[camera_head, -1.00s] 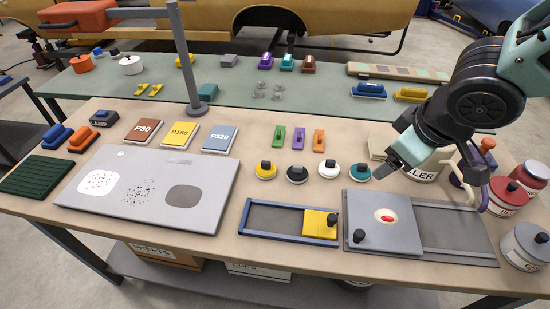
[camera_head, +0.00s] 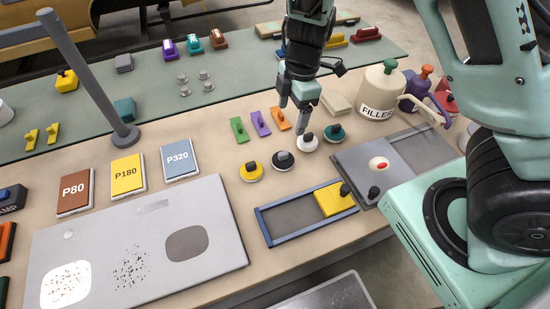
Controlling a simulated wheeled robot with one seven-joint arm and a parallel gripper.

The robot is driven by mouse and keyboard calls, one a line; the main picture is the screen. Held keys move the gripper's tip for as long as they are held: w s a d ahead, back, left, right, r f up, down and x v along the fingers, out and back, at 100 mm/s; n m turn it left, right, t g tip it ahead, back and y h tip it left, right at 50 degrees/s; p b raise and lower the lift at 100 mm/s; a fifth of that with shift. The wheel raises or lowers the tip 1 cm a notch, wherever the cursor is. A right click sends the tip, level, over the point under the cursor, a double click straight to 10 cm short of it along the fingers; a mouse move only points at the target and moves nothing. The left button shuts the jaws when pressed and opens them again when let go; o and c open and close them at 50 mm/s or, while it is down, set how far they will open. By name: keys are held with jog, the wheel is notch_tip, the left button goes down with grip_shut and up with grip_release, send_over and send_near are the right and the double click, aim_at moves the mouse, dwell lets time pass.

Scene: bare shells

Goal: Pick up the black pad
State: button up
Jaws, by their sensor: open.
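The black pad (camera_head: 283,161) is a small round disc with a dark knob on top. It lies flat on the tan bench top, between a yellow pad (camera_head: 251,172) on its left and a white pad (camera_head: 307,142) on its right. My gripper (camera_head: 294,108) points down above the bench, open and empty. In the picture it is above and slightly right of the black pad, close to the orange block (camera_head: 279,119) and the white pad. It does not touch the black pad, which is in full view. Its exact height is hard to tell.
A teal pad (camera_head: 334,132) is right of the white one. Purple (camera_head: 260,123) and green (camera_head: 239,129) blocks stand behind the pads. A blue-framed tray (camera_head: 262,226) with a yellow block lies in front. A filler can (camera_head: 382,94) stands right of my gripper.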

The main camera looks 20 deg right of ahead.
aim_at(284, 153)
jog(key=f+b, duration=0.1)
jog(key=f, duration=0.5)
jog(key=a+f+b, duration=0.1)
jog(key=f, duration=0.3)
jog(key=shift+f+b, duration=0.1)
jog(key=shift+b, duration=0.2)
jog(key=shift+s+a+f+b, duration=0.1)
jog(key=shift+a+f+b, duration=0.15)
jog(key=shift+f, duration=0.6)
jog(key=shift+s+a+f+b, duration=0.15)
jog(key=shift+f+b, duration=0.15)
jog(key=shift+f, duration=0.6)
jog(key=shift+s+a+f+b, duration=0.15)
jog(key=shift+f+b, duration=0.1)
jog(key=shift+f, duration=0.6)
jog(key=shift+c, duration=0.3)
jog(key=c, duration=0.9)
